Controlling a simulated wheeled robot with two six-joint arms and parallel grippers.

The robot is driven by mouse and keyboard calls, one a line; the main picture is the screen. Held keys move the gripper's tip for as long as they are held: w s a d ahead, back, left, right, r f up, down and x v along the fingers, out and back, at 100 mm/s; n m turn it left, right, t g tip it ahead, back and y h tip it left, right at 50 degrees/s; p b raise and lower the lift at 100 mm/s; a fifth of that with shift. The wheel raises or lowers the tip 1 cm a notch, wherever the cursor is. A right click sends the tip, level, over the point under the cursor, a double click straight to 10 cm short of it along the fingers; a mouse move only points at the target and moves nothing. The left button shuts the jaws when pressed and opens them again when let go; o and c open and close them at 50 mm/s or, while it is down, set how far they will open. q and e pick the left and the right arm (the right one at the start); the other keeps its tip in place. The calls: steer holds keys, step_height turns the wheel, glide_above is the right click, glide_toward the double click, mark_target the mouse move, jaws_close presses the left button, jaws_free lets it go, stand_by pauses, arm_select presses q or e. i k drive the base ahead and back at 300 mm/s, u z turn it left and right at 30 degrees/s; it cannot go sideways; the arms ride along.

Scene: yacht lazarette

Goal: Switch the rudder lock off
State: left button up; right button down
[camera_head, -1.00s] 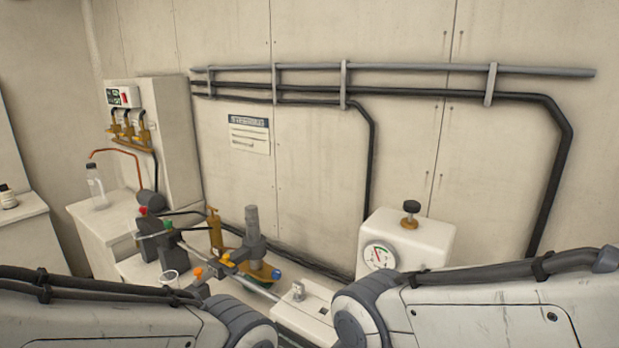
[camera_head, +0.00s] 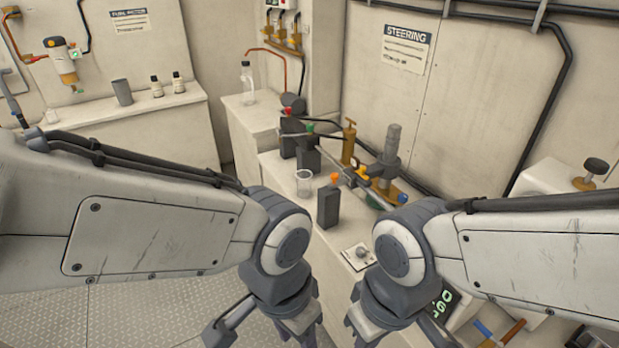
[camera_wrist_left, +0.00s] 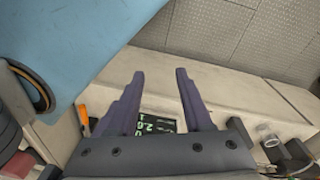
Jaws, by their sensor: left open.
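A small toggle or knob on a pale plate (camera_head: 360,254) sits on the bench top, between my two arms in the head view. It may be the rudder lock switch, but I cannot read its label or setting. My left gripper (camera_wrist_left: 160,73) is open and empty in the left wrist view, pointing across the bench front edge toward the floor. In the head view its lower part is cut off by the frame. My right gripper is partly in the head view, below the right elbow, close to the bench; its fingertips are not clear.
A digital display (camera_head: 440,304) is at the bench's near end, beside my right gripper. A dark block with an orange top (camera_head: 329,202), a clear jar (camera_head: 304,183) and pipe fittings (camera_head: 385,170) crowd the bench. Metal floor plating (camera_head: 150,318) at lower left is clear.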

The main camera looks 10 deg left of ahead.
mark_target(335, 183)
steer(key=u, duration=0.5)
steer(key=k, duration=0.65)
steer(key=u, duration=0.65)
steer(key=i, duration=0.95)
steer(key=z, duration=1.1)
steer(key=i, duration=0.65)
steer(key=z, duration=0.7)
